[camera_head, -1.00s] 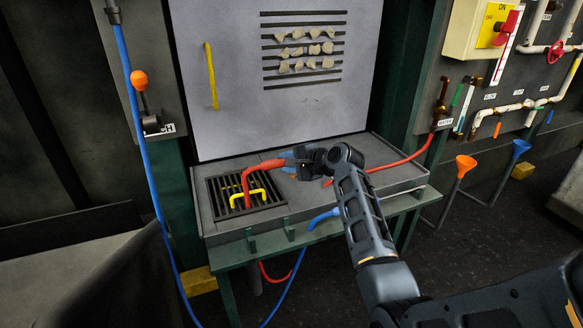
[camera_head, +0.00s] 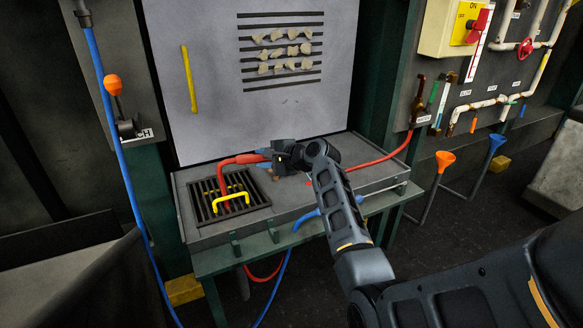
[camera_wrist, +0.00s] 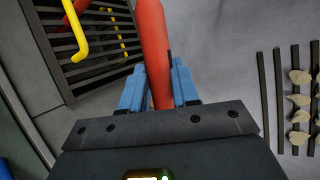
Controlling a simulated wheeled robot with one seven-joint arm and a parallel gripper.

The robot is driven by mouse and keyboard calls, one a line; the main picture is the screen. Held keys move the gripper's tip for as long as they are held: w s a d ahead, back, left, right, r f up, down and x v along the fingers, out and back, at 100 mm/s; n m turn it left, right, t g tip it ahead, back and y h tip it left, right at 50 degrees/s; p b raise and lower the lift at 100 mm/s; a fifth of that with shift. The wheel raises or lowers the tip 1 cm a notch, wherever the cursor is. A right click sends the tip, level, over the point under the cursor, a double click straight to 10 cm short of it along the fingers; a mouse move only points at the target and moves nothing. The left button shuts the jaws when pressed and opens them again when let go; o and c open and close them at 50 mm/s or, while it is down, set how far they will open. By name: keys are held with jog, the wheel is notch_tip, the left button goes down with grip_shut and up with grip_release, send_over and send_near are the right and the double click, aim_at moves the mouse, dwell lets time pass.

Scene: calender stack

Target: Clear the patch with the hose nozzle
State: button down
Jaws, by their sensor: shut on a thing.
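The red hose nozzle (camera_head: 238,159) is held by my gripper (camera_head: 268,155), whose blue fingers are closed on both sides of it. In the wrist view the red nozzle (camera_wrist: 155,50) runs up between the blue fingers (camera_wrist: 159,88) and out of the top of the picture. In the head view its red end bends down over the grate at the left. The patch of pale lumps (camera_head: 282,50) sits on the slotted grey panel (camera_head: 215,100), above and behind my gripper. The lumps also show at the right of the wrist view (camera_wrist: 300,100).
A dark grate (camera_head: 255,198) with a yellow handle (camera_head: 230,201) is set in the bench's left part. A yellow bar (camera_head: 189,80) is on the panel. A blue hose (camera_head: 130,190) hangs at the left. Orange (camera_head: 444,160) and blue (camera_head: 496,142) funnels stand at the right.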

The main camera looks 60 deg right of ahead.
jog(key=w+r+m+t+y+b, duration=0.1)
jog(key=w+r+m+t+b, duration=0.3)
jog(key=w, duration=0.6)
jog(key=shift+d+m+t+b, duration=0.3)
jog(key=shift+m+t+b, duration=0.2)
jog(key=shift+m+b, duration=0.8)
jog(key=s+d+b, duration=0.2)
jog(key=s+d, duration=0.7)
jog(key=d, duration=0.5)
jog(key=shift+s, duration=0.25)
dwell(2.2)
jog(key=shift+b, duration=0.35)
